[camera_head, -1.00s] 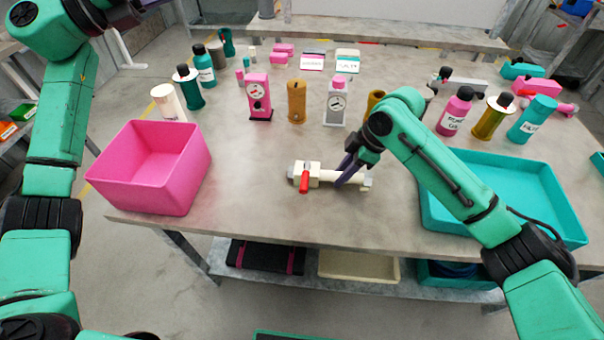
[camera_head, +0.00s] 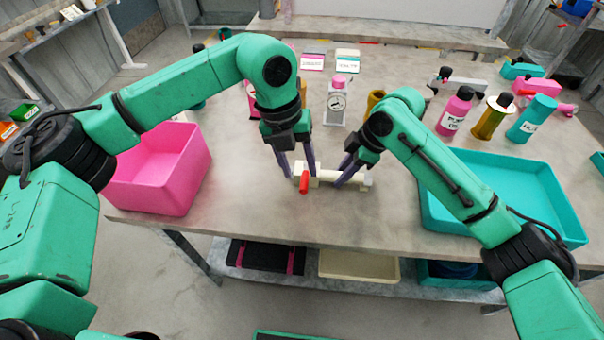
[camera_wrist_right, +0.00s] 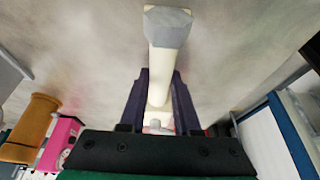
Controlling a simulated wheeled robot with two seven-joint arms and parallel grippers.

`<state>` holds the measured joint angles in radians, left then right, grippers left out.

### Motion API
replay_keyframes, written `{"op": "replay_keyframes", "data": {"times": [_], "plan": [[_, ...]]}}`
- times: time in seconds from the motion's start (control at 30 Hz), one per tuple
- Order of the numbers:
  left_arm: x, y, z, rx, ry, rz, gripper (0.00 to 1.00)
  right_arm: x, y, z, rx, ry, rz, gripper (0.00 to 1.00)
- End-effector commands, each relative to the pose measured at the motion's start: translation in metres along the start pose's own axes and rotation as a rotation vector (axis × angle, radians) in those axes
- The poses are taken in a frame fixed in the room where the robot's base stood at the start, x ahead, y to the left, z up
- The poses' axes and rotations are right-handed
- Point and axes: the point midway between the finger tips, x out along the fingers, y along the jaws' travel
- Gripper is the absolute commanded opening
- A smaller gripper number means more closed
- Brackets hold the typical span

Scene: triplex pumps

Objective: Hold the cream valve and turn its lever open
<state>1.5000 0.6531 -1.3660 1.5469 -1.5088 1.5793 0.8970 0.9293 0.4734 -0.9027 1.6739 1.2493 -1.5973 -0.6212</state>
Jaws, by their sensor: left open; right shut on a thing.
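The cream valve (camera_head: 325,175) lies on the table between the pink bin and the teal tray. Its red lever (camera_head: 304,183) is at the left end and points toward the front edge. My right gripper (camera_head: 345,180) is shut on the valve's pipe, right of the lever. In the right wrist view the cream pipe (camera_wrist_right: 163,70) runs between the two dark fingers (camera_wrist_right: 160,105), with a grey end (camera_wrist_right: 167,25) beyond them. My left gripper (camera_head: 301,175) is open at the valve's left end, its fingers just behind and beside the lever. Whether they touch it I cannot tell.
A pink bin (camera_head: 165,190) stands left, partly behind my left arm. A teal tray (camera_head: 510,180) lies right. The table in front of the valve is clear.

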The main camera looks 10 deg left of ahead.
Motion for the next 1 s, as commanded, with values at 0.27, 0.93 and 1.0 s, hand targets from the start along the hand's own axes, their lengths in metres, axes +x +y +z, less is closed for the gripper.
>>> {"op": "replay_keyframes", "data": {"times": [0.27,0.93,1.0], "plan": [[0.033,-0.001,0.000,0.001,0.000,-0.003,0.52,-0.001,0.000,-0.001,-0.001,0.002,0.002,0.00],[0.032,-0.001,0.000,0.001,0.000,-0.003,0.00,-0.001,0.001,-0.001,-0.001,0.002,0.002,0.00],[0.032,-0.001,0.000,0.001,0.000,-0.003,0.00,-0.001,0.001,-0.001,-0.001,0.001,0.002,0.00]]}}
